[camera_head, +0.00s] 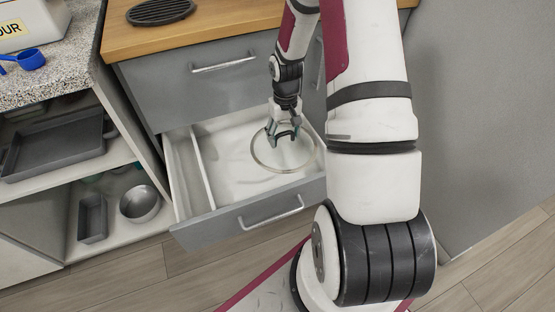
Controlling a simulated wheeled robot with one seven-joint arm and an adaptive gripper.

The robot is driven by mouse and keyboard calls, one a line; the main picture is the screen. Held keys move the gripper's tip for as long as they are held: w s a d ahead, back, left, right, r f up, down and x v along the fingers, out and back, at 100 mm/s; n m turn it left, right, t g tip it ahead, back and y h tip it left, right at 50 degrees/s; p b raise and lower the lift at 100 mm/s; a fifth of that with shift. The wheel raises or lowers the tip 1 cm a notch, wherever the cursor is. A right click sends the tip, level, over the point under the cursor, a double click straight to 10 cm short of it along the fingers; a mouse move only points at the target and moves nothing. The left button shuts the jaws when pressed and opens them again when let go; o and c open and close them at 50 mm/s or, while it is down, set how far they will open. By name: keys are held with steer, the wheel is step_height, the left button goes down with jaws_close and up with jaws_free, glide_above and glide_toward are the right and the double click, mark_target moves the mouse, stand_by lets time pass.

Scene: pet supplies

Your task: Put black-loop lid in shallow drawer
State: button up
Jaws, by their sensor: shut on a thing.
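The lid (257,161) is a clear round disc with a thin pale rim. It is inside or just above the open drawer (221,186), over its wider right compartment; I cannot tell whether it touches the drawer floor. My gripper (283,139) points down over the lid and is shut on it near its middle. The fingers hide the lid's loop handle. The drawer is white inside with a grey front and a bar handle (271,213). A divider (201,169) sets off a narrow left compartment. My arm covers part of the drawer's right side.
A closed grey drawer (180,92) sits above the open one, under a wooden top (215,33) with a dark oval trivet (160,11). Open shelves at left hold a baking tray (55,150), a loaf pan (92,218) and a metal bowl (144,204). A blue scoop (30,59) lies on the speckled counter.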

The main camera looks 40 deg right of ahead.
step_height(320, 180, down, 11)
steer(key=b, duration=0.2)
steer(key=shift+b, duration=0.4)
steer(key=shift+f, duration=0.2)
steer(key=o, duration=2)
